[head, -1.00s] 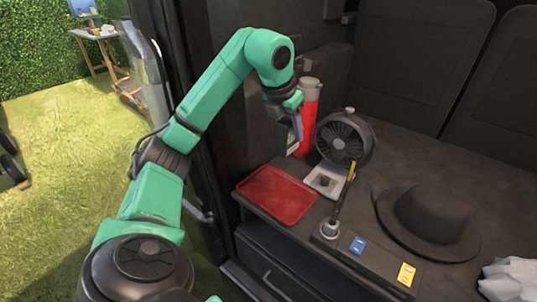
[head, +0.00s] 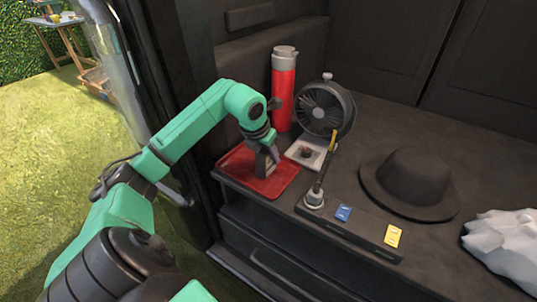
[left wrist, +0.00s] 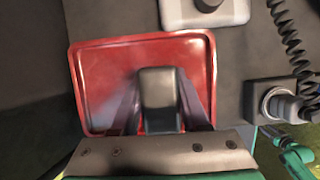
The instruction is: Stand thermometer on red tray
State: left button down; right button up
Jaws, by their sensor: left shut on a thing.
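The red tray (head: 234,166) lies flat at the left front corner of the dark surface. My left gripper (head: 268,154) points down over it and is shut on a dark grey, block-shaped thing, which I take to be the thermometer (head: 263,167). The thermometer looks roughly upright above the tray's middle; I cannot tell whether its bottom touches the tray. In the left wrist view, the thermometer (left wrist: 158,88) sits between both fingers, with the red tray (left wrist: 100,68) behind it. My right gripper is not in view.
A red flask (head: 283,92) stands behind the tray. A fan (head: 325,106) and a white square scale-like plate (head: 291,155) are to its right. Further right are a dark stand with a rod (head: 314,199), a black hat (head: 413,177) and crumpled white cloth (head: 508,243).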

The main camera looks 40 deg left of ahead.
pick_arm(q)
jog(key=shift+f, duration=0.1)
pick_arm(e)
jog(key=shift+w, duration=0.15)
pick_arm(q)
jog(key=shift+c, duration=2)
grip_release()
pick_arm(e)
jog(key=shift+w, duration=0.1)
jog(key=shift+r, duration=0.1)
pick_arm(q)
jog(key=shift+r, duration=0.45)
jog(key=v, duration=1)
jog(key=shift+s+r+p, duration=0.15)
jog(key=shift+s+p, duration=0.05)
jog(key=shift+p, duration=0.15)
jog(key=shift+s+r, duration=0.2)
jog(key=shift+r, duration=0.2)
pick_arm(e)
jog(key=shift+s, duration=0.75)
